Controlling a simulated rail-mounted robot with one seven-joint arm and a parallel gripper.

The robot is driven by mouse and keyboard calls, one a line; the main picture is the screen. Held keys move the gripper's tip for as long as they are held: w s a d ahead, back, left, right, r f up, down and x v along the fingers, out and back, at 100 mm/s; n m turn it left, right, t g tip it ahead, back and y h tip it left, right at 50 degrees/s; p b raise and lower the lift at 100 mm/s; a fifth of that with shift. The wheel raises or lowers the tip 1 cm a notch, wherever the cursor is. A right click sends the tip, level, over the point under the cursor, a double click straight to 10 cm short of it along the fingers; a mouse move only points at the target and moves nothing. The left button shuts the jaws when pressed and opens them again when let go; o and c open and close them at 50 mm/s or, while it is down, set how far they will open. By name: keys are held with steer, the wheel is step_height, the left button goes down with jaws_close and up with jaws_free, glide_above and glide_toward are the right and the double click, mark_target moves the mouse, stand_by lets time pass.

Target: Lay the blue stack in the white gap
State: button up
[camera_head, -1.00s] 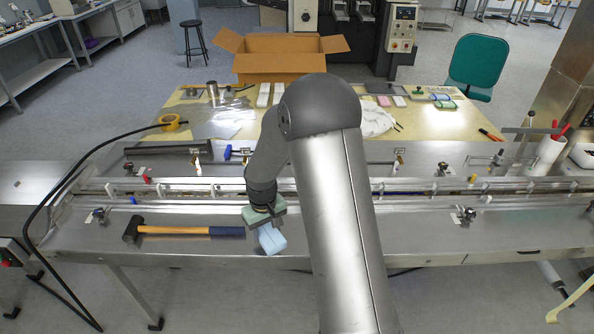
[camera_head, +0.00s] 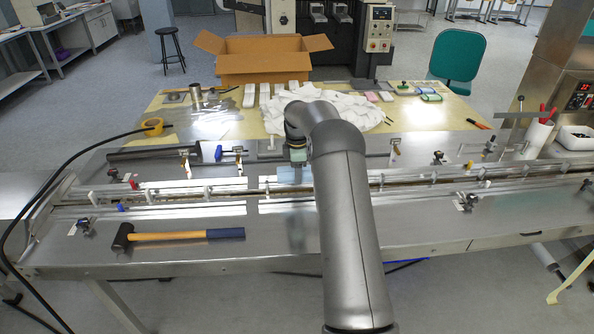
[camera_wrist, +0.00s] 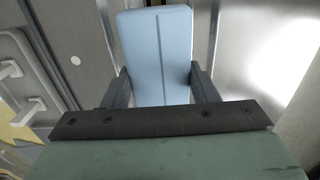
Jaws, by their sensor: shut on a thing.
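My gripper (camera_head: 296,162) is over the long metal channel (camera_head: 230,194) that crosses the steel table. In the wrist view its two fingers (camera_wrist: 160,76) are shut on the sides of a light-blue stack (camera_wrist: 155,40), a block with a seam down its length. In the head view the blue stack (camera_head: 291,176) shows just under my gripper, partly hidden by my arm. I cannot tell whether it touches the channel. Small white uprights (camera_head: 184,189) stand along the channel. Which space is the white gap cannot be told, and my arm hides part of the channel.
A hammer (camera_head: 180,236) lies on the steel table in front of the channel. Small clamps (camera_head: 466,200), a red piece (camera_head: 132,182) and a blue piece (camera_head: 121,207) stand near the rails. A cardboard box (camera_head: 262,62) and a white cloth (camera_head: 345,105) are behind.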

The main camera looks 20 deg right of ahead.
steer(key=shift+f+b, duration=1.4)
steer(key=shift+f, duration=1.35)
steer(key=shift+s+a+f, duration=0.1)
steer(key=o, duration=0.9)
steer(key=shift+o, duration=0.7)
steer(key=shift+f, duration=0.25)
steer(key=r+p, duration=0.1)
steer(key=r, duration=0.2)
steer(key=r+p, duration=0.2)
steer(key=r, duration=0.1)
steer(key=r+p, duration=0.1)
steer(key=r, duration=0.2)
steer(key=shift+w+p, duration=0.25)
steer(key=shift+p, duration=0.05)
